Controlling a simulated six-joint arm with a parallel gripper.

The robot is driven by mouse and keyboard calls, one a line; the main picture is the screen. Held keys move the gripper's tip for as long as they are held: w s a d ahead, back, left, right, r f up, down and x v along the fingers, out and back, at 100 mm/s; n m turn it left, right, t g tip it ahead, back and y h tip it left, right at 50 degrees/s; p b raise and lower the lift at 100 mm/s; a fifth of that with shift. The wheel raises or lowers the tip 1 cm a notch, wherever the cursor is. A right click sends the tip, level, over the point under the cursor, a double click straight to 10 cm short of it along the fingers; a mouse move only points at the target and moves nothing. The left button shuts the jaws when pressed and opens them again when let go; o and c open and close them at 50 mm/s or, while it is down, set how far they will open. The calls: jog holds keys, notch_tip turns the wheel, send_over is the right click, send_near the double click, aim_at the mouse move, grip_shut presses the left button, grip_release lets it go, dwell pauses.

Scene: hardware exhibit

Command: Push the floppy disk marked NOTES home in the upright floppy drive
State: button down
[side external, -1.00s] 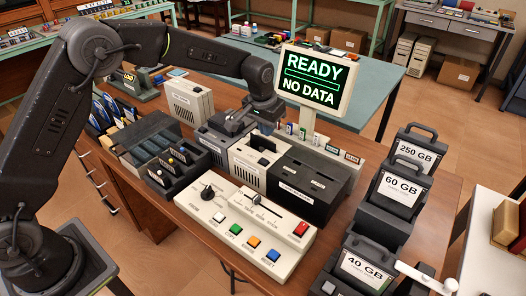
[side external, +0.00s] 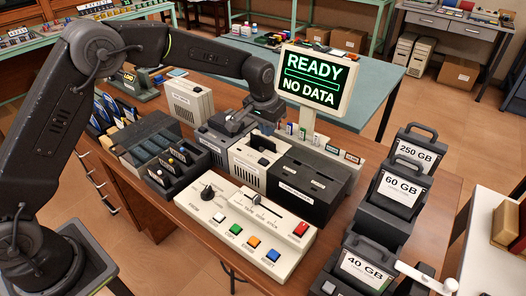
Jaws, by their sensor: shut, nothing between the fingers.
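My gripper (side external: 233,129) points down over a dark grey unit (side external: 215,146) in the middle of the desk. Its fingers are shut, small and dark against that unit, and whether they touch anything is unclear. Just right of it stands a pale upright box (side external: 249,170) with vents on its front. A black flat piece (side external: 265,144) sticks up from the top of this box and looks like a disk in a slot. I cannot read the marking NOTES anywhere, and cannot tell for sure which unit is the floppy drive.
A black two-slot box (side external: 308,190) stands to the right, with a control panel (side external: 245,224) in front. A monitor (side external: 315,80) reading READY, NO DATA rises behind. Dark compartment trays (side external: 178,170) lie to the left. Labelled cartridges (side external: 399,188) line the right edge.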

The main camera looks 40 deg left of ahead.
jog(key=shift+w+f, duration=0.2)
jog(key=shift+w+f, duration=0.45)
jog(key=shift+f, duration=1.05)
dwell(1.0)
notch_tip(320, 180, up, 7)
dwell(1.0)
